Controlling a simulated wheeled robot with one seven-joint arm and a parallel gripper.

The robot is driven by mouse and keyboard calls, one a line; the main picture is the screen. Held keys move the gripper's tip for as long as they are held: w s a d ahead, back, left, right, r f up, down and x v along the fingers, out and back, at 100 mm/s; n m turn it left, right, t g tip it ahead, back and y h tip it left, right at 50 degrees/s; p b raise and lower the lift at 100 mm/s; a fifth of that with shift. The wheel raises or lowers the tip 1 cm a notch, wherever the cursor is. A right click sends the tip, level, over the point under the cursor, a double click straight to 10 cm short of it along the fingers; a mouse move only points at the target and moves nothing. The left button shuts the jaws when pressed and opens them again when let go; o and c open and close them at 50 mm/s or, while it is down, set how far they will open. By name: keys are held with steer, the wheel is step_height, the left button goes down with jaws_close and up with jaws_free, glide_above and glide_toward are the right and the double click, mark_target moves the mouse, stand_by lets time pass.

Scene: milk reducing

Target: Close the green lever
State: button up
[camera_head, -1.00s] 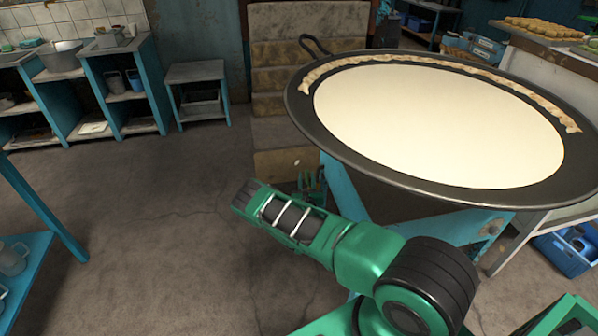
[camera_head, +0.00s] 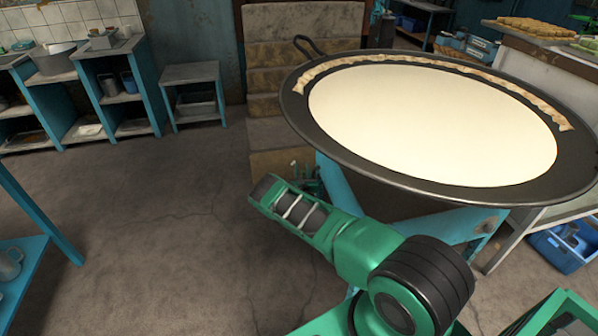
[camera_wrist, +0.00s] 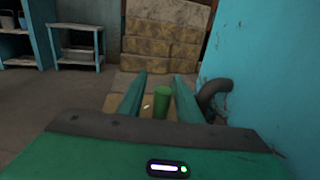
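The green lever (camera_wrist: 162,102) shows in the wrist view as a short green cylinder between my two finger outlines. My gripper (camera_wrist: 160,95) is open, with a clear gap between its fingers. I cannot tell how far beyond the fingertips the lever is or whether anything touches. In the head view, my gripper (camera_head: 262,188) is low, in front of the stone steps and left of the stand under the big pan. Small green parts (camera_head: 306,178) show just behind it, partly hidden.
A wide black pan (camera_head: 300,118) of milk stands above and right of my arm on a blue stand (camera_head: 338,186). A dark curved pipe (camera_wrist: 216,92) is right of my fingers beside a blue panel (camera_wrist: 262,65). Stepped stone blocks (camera_head: 285,90) stand behind. The left floor is clear.

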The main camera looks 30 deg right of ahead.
steer(key=shift+w+d, duration=0.1)
steer(key=shift+w, duration=0.05)
jaws_close()
steer(key=shift+a, duration=0.2)
